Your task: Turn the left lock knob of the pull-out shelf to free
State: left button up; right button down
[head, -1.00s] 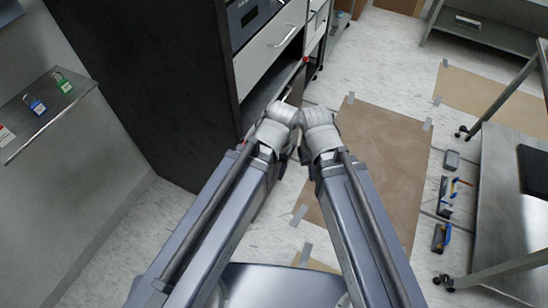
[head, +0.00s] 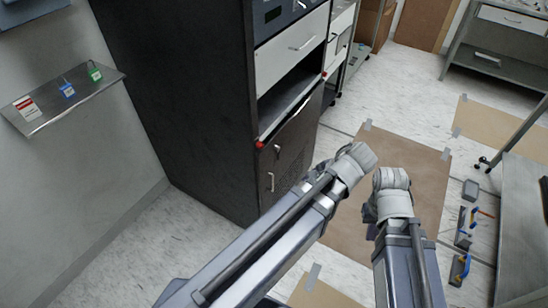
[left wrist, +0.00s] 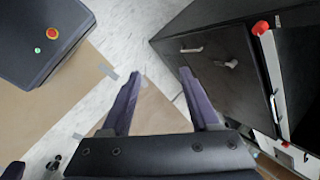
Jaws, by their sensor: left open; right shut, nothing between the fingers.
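The pull-out shelf (head: 294,107) is a light-edged slab in the open bay of the dark cabinet. A red lock knob, the left one (head: 260,145), sits at its near left end; it also shows in the left wrist view (left wrist: 260,28). A second red knob (head: 324,74) is at the far right end. The knob's exact turn is too small to read. My right gripper (head: 370,222) is shut and empty, over the brown floor sheet.
The dark cabinet (head: 180,100) has a lower door with a handle (head: 270,182) below the shelf. A wall shelf (head: 85,100) at left holds a blue and a green padlock. A metal table (head: 522,220) and several tools on the floor are at right.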

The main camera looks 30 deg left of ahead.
pick_arm(q)
jog(key=w+a+f+m+y+b, duration=0.45)
jog(key=a+f+b, duration=0.2)
jog(key=b, duration=0.45)
jog(key=m+y+b, duration=0.5)
jog(key=y+b, duration=0.3)
jog(key=b, duration=0.3)
send_near(263, 146)
jog(key=a, duration=0.1)
jog(key=shift+t, duration=0.4)
jog(key=a, duration=0.7)
jog(key=shift+a, duration=0.25)
grip_shut()
